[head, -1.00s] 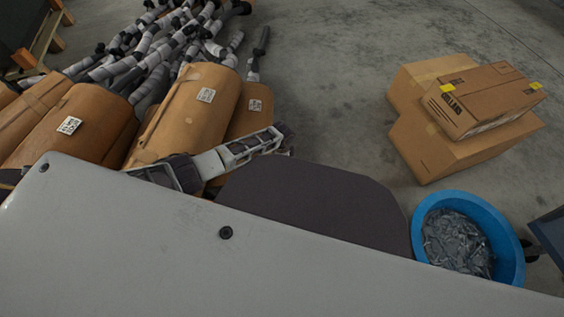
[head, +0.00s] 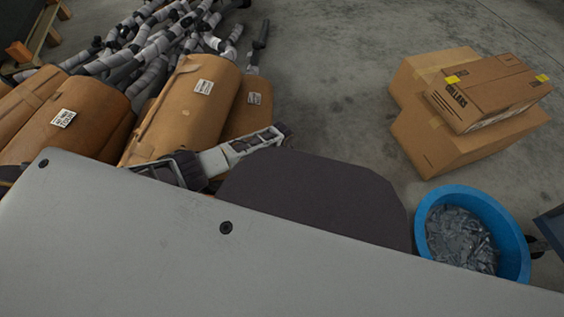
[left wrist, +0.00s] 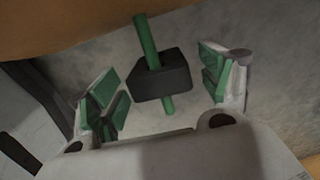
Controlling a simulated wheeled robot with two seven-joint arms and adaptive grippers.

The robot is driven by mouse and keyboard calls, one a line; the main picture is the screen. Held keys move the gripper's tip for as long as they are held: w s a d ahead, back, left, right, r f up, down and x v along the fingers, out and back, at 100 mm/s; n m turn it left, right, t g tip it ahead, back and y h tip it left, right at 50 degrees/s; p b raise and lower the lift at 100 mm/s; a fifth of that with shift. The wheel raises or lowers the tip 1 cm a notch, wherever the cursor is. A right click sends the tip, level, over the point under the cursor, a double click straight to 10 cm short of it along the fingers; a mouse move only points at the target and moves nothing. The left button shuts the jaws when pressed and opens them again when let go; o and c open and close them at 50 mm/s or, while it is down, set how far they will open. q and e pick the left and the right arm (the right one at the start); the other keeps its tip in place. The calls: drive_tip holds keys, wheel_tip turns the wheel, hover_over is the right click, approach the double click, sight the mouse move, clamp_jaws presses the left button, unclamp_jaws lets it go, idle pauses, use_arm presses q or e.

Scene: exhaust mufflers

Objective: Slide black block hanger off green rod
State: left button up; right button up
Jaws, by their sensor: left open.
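The black block hanger (left wrist: 163,84) shows in the left wrist view, with the green rod (left wrist: 147,40) running through it. The rod sticks out above the block, and a short end of it shows below. My left gripper (left wrist: 160,76) is open, with one green-padded finger on each side of the block. A gap shows between the block and each finger, so I see no contact. In the head view my left arm reaches over the brown cylinders. The rod and block cannot be made out there. My right gripper is out of view.
Large brown wrapped cylinders (head: 182,115) with white labels lie at the left, below a pile of grey and black pipes (head: 170,45). Stacked cardboard boxes (head: 460,140) and a blue tub (head: 425,235) of metal scraps stand at the right. Concrete floor between them is clear.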

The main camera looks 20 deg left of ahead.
use_arm(q)
drive_tip(key=c, duration=1.1)
drive_tip(key=shift+r+p, duration=0.2)
drive_tip(key=shift+p, duration=0.1)
drive_tip(key=shift+w+d, duration=0.1)
drive_tip(key=shift+d, duration=0.2)
drive_tip(key=shift+d, duration=0.1)
drive_tip(key=shift+w+d, duration=0.15)
drive_tip(key=shift+d, duration=0.15)
drive_tip(key=shift+w+d+b, duration=0.15)
drive_tip(key=shift+d+b, duration=0.15)
drive_tip(key=shift+d, duration=0.45)
